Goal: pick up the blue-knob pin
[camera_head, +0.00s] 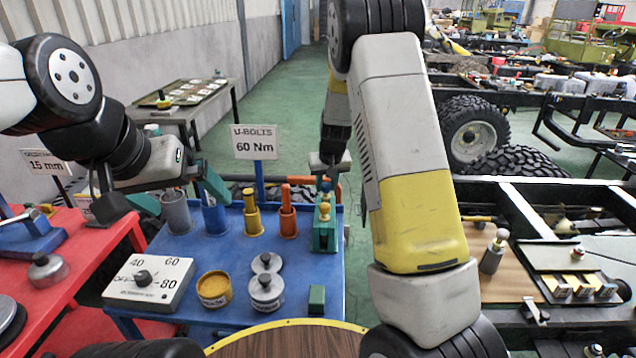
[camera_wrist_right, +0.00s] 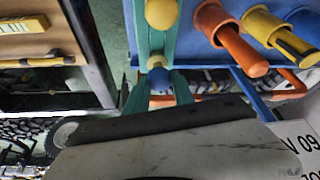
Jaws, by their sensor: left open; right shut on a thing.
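The blue-knob pin (camera_wrist_right: 158,77) is in the right wrist view, its round knob between the two teal fingers of my right gripper (camera_wrist_right: 159,88). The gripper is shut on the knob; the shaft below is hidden. The green rack (camera_wrist_right: 149,38) lies behind it, with a yellow knob (camera_wrist_right: 161,13) further along. In the head view the green rack (camera_head: 323,239) stands at the right edge of the blue table, with my right gripper (camera_head: 325,178) at its far end. I cannot tell whether the pin is still seated. My left gripper (camera_head: 181,192) is open and empty above the table's left side.
The blue table (camera_head: 215,255) holds a grey cup (camera_head: 176,212), a blue cup (camera_head: 214,218), yellow (camera_head: 252,215) and orange (camera_head: 287,215) holders, a dial box (camera_head: 148,284), a yellow tin (camera_head: 214,289) and grey weights (camera_head: 266,290). A sign (camera_head: 254,142) stands behind. A red table (camera_head: 85,262) is left.

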